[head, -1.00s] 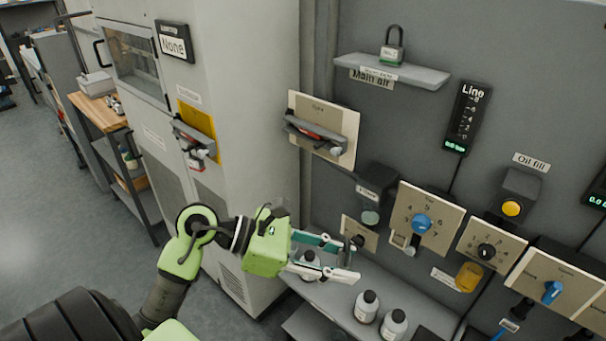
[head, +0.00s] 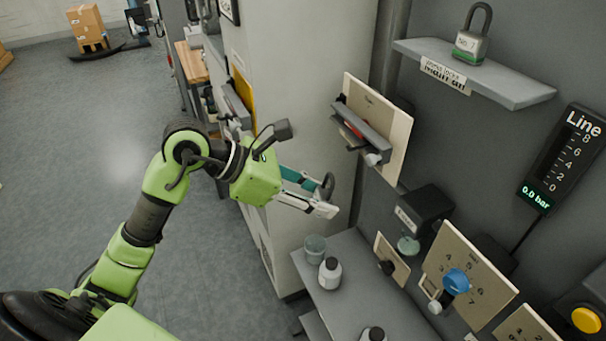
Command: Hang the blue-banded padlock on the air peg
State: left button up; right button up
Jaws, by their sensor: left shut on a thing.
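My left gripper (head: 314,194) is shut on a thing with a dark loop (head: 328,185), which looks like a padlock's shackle. The fingers hide most of its body, and I see no blue band. It is held in the air in front of the grey cabinet, left of and below a beige panel (head: 396,118) with a grey and red bar fitting (head: 362,128). A pale round end (head: 373,159) sticks out under the bar; I cannot tell whether it is the air peg. My right gripper is not in view.
A green-banded padlock (head: 470,44) marked No. 7 stands on a wall shelf (head: 510,88). Below are a bench (head: 345,270) with a cup (head: 315,248) and white bottles (head: 330,273), and a blue-knob panel (head: 480,262). Open floor lies at left.

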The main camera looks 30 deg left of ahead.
pick_arm(q)
jog(key=w+a+r+n+y+b, duration=0.1)
jog(key=w+a+r+n+y, duration=0.1)
jog(key=w+a+y, duration=0.15)
jog(key=w+d+f+p, duration=0.1)
jog(key=w+d+p, duration=0.1)
jog(key=w+d, duration=0.2)
jog(key=shift+w+d+f+n, duration=0.3)
jog(key=shift+w+n, duration=0.1)
jog(key=shift+w, duration=1.35)
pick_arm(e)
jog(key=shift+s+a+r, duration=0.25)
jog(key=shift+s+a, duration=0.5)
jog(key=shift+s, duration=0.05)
pick_arm(q)
jog(key=shift+h, duration=0.25)
jog(key=o, duration=1.3)
